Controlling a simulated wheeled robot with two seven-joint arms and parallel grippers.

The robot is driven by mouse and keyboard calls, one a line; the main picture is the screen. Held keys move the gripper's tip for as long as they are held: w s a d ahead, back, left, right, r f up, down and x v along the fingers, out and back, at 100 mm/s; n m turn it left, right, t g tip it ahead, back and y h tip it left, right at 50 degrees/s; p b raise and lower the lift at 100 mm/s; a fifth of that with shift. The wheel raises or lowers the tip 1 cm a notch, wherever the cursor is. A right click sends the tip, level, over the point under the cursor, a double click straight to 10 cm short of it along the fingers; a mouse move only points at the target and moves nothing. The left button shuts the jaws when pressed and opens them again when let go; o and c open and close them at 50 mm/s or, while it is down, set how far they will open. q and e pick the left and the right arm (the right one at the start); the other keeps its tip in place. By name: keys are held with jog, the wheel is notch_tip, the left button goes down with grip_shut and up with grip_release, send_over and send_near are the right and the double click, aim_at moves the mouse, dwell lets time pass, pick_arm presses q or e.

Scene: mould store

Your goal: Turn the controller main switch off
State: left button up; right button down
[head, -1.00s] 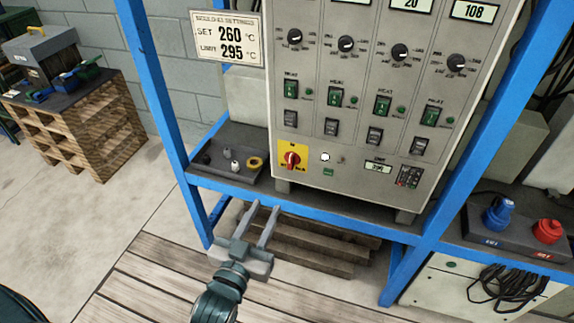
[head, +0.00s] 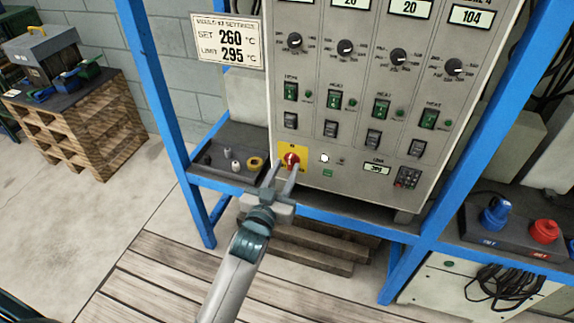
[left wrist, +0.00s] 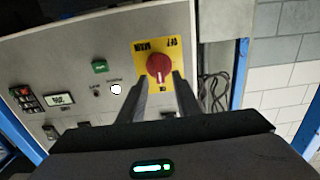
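The controller main switch (head: 291,160) is a red rotary knob on a yellow plate (head: 284,149) at the lower left of the grey controller panel (head: 350,155). In the left wrist view the red knob (left wrist: 159,67) sits just past the fingertips, near the middle of the picture. My left gripper (head: 283,168) is open, its two fingers pointing at the knob from below, one to each side in the wrist view. I cannot tell whether the fingertips touch the knob. The right gripper is not in view.
A shelf tray (head: 232,168) with small parts and a yellow roll stands left of the panel. Blue frame posts (head: 165,110) flank the controller. Blue (head: 495,215) and red (head: 544,231) connectors sit at the right. A sign (head: 227,40) reads SET 260, LIMIT 295.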

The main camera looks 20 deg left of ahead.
pick_arm(q)
jog(key=shift+w, duration=0.9)
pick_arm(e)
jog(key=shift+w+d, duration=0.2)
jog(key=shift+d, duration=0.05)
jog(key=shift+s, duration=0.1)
pick_arm(q)
jog(key=c, duration=0.7)
grip_shut()
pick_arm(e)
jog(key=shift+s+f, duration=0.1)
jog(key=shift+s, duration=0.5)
